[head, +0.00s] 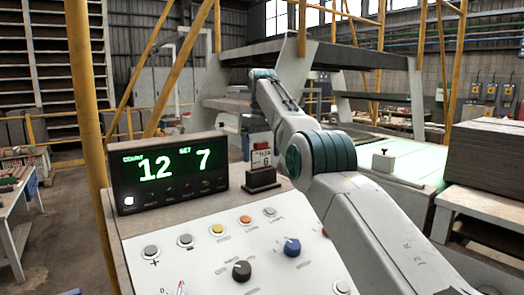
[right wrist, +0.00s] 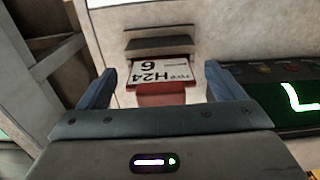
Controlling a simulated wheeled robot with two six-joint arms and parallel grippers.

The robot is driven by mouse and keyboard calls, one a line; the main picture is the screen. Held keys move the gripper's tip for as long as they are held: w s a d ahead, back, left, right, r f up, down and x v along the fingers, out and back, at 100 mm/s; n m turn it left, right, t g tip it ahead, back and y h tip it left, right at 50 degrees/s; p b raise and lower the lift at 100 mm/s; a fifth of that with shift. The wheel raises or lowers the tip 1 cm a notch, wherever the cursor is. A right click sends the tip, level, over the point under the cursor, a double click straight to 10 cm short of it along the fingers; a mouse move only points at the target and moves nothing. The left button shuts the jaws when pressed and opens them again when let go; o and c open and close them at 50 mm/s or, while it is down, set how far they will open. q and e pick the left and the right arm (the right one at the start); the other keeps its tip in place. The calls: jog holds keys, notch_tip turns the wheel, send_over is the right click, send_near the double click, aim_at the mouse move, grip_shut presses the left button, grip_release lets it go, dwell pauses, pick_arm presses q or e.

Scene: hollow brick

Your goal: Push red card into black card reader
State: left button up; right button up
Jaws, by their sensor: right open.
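The red card (head: 262,160) stands upright in the black card reader (head: 262,180) on top of the control console. In the right wrist view the card shows a white label reading H24 and 6, with a red end (right wrist: 163,95) nearest me. Its far end meets the dark reader (right wrist: 160,45); how deep it sits I cannot tell. My right gripper (right wrist: 160,78) is open, its blue fingers on either side of the card and apart from it. In the head view this gripper (head: 257,124) is just above the card, partly hidden. My left gripper is not in view.
The sloped panel (head: 200,270) in front carries several buttons and knobs. Stacked grey boards (head: 490,160) are at the right. A yellow post (head: 85,100) rises at the left.

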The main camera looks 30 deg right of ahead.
notch_tip(320, 180, up, 2)
jog(key=shift+r+p, duration=0.2)
jog(key=shift+p, duration=0.6)
notch_tip(320, 180, up, 6)
jog(key=p, duration=0.6)
jog(key=shift+s+r+p, duration=0.1)
jog(key=shift+r+p, duration=0.55)
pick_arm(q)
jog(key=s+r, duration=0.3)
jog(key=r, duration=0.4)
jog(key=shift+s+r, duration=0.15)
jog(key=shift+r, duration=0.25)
pick_arm(e)
jog(key=shift+f, duration=0.1)
